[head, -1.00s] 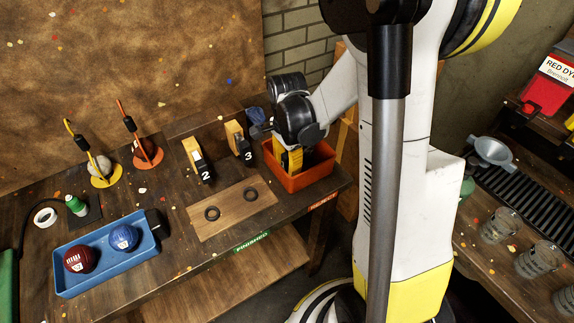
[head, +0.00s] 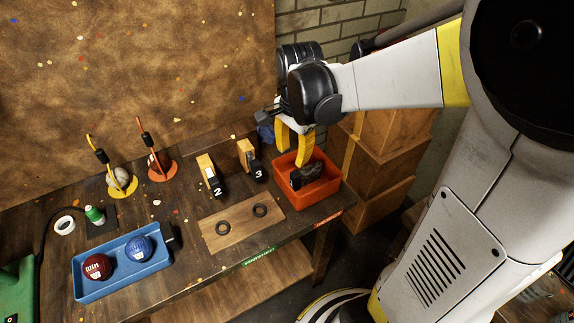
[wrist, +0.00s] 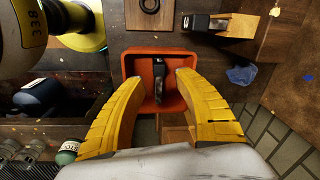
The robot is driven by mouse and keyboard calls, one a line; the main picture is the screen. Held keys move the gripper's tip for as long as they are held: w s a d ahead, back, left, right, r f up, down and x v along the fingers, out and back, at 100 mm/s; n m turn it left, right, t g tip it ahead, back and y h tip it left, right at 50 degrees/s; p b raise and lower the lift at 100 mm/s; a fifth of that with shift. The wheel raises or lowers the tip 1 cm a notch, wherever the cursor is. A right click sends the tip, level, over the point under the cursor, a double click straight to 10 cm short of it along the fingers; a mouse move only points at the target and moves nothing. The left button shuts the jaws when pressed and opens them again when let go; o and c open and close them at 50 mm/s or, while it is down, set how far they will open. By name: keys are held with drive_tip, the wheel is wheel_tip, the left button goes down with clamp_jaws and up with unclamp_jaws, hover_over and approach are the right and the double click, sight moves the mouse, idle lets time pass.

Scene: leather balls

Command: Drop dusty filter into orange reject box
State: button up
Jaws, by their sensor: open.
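The orange reject box (head: 322,188) stands at the right end of the workbench, by the red label on the front edge. A dark block-shaped thing, likely the dusty filter (head: 305,176), lies inside it, tilted against the box in the head view. In the wrist view the dark filter (wrist: 159,80) is within the orange box (wrist: 133,65). My gripper (head: 294,160) is above the box with its yellow fingers spread apart. In the wrist view my gripper (wrist: 154,100) is open, with nothing held between the fingers.
Numbered holders 2 (head: 207,172) and 3 (head: 246,155) stand left of the box. A wooden board with two dark rings (head: 236,222) lies in front. A blue tray (head: 95,290) holds two balls. Cardboard boxes (head: 385,150) stand behind on the right. A blue cloth (wrist: 241,75) lies near the box.

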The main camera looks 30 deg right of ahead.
drive_tip(key=s+a+r+n+t, duration=0.6)
drive_tip(key=s+a+r+n, duration=0.1)
drive_tip(key=n, duration=0.8)
drive_tip(key=s+a, duration=0.1)
drive_tip(key=s, duration=0.1)
drive_tip(key=shift+s+r, duration=0.15)
drive_tip(key=shift+s, duration=0.2)
drive_tip(key=shift+a, duration=0.1)
idle(2.0)
